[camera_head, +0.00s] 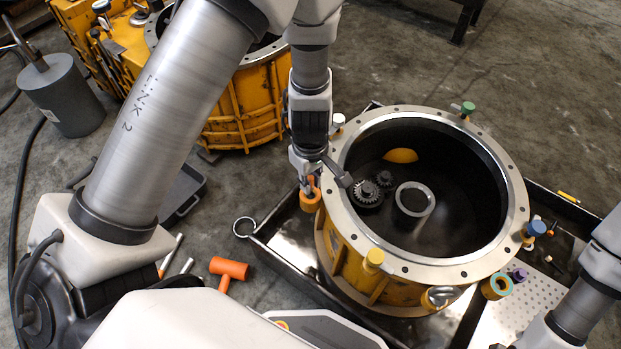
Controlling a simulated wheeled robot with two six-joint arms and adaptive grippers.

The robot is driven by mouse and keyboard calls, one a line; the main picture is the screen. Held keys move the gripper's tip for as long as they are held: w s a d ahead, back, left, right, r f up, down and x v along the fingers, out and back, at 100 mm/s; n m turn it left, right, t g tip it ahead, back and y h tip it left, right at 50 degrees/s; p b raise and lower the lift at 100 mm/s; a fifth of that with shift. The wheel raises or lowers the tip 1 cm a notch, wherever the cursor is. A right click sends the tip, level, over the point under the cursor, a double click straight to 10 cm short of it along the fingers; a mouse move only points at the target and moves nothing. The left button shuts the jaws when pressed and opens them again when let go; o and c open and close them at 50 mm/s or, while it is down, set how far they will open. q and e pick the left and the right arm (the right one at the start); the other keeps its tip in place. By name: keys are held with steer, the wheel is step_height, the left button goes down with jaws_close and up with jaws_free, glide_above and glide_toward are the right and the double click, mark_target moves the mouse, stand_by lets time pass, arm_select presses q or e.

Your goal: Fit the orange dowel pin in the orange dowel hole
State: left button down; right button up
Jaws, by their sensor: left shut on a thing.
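My left gripper (308,186) points down at the left outer side of the round yellow housing (340,262). It is shut on the small orange dowel pin (312,181), which is mostly hidden between the fingers. Directly below the fingertips is an orange cylindrical boss (310,203) on the housing's side, where the orange dowel hole is. The pin is at or just over the boss top; I cannot tell whether its tip is inside the hole. My right arm shows at the lower right; its gripper fingers are not in view.
Other coloured bosses or pins ring the housing: white (338,121), green (468,108), blue (535,229), yellow (373,260) and teal (497,287). Two dark gears (367,193) sit inside. An orange mallet (229,270) lies on the floor. Another yellow casing (245,105) stands behind my left arm.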

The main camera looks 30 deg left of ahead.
arm_select(q)
steer(key=shift+f+b, duration=1.15)
steer(key=shift+f, duration=0.45)
steer(key=c, duration=1)
jaws_free()
steer(key=shift+r, duration=0.1)
step_height(320, 180, up, 12)
steer(key=shift+f, duration=0.1)
